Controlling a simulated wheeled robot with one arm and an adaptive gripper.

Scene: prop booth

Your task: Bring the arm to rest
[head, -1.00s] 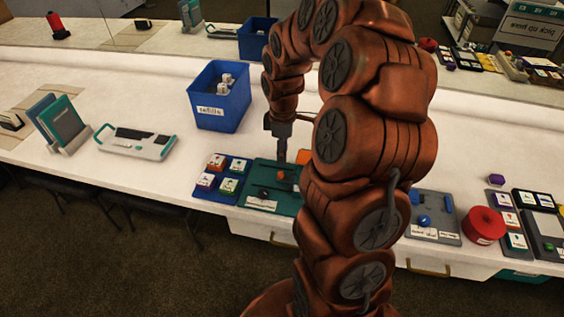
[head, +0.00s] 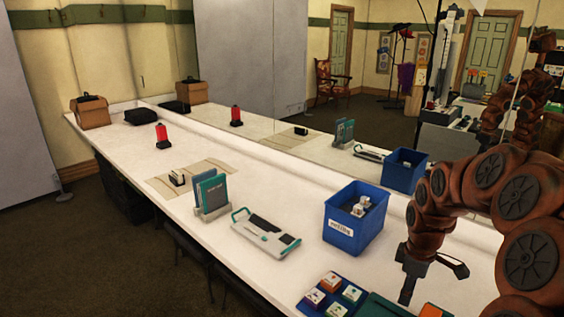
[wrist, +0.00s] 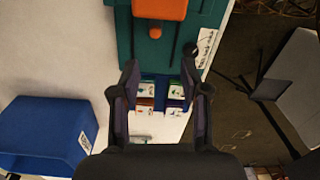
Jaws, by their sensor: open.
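My arm (head: 530,262) is dark copper-coloured and reaches in from the right of the head view. My gripper (head: 407,290) hangs down from it over the near part of the white table, to the right of the blue refills bin. In the wrist view my gripper (wrist: 158,72) has its two dark fingers spread apart with nothing between them. A green board (wrist: 205,22) with an orange block (wrist: 160,10) lies below the fingers. Small labelled blocks (wrist: 146,104) show between and beyond the fingers. The gripper's height above the table is hard to tell.
The blue refills bin (head: 345,236) holds white cubes. A blue tray (head: 318,306) sits at the front. A mirror backs the table. Much tabletop (head: 130,140) is bare.

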